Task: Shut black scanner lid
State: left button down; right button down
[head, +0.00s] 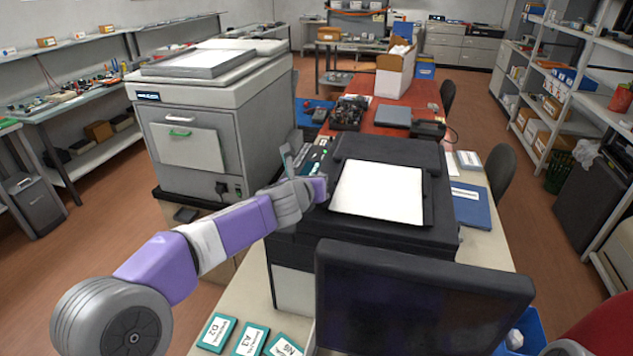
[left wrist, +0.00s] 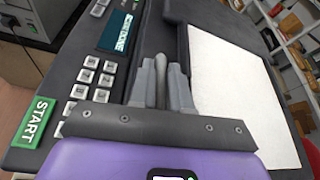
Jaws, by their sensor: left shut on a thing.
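The black scanner (head: 437,228) stands on the light table at centre. A white flat rectangle in a dark frame (head: 380,190) faces up on its top; it also shows in the left wrist view (left wrist: 235,90). I cannot tell the lid's angle for certain. My left gripper (head: 326,189) is at the scanner's left side, beside the keypad (left wrist: 92,75) and the START key (left wrist: 35,122). In the left wrist view its fingers (left wrist: 161,88) are shut on a grey rounded bar (left wrist: 161,68). What the bar joins is hidden. My right gripper is out of view.
A black upright panel (head: 420,295) stands before the scanner. Labelled teal boxes (head: 250,338) lie at front left. A blue folder (head: 470,207) lies right of the scanner. A large grey copier (head: 190,130) stands at back left. Floor aisles run along both sides.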

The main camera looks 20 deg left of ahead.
pick_arm(q)
jog(key=c, duration=1.4)
grip_release()
jog(key=shift+f, duration=0.65)
jog(key=shift+c, duration=0.2)
jog(key=shift+s+r, duration=0.1)
jog(key=shift+s, duration=0.05)
jog(key=v, duration=0.2)
jog(key=p+v, duration=0.1)
jog(key=v, duration=0.4)
jog(key=shift+s+r, duration=0.15)
jog(key=shift+r, duration=0.25)
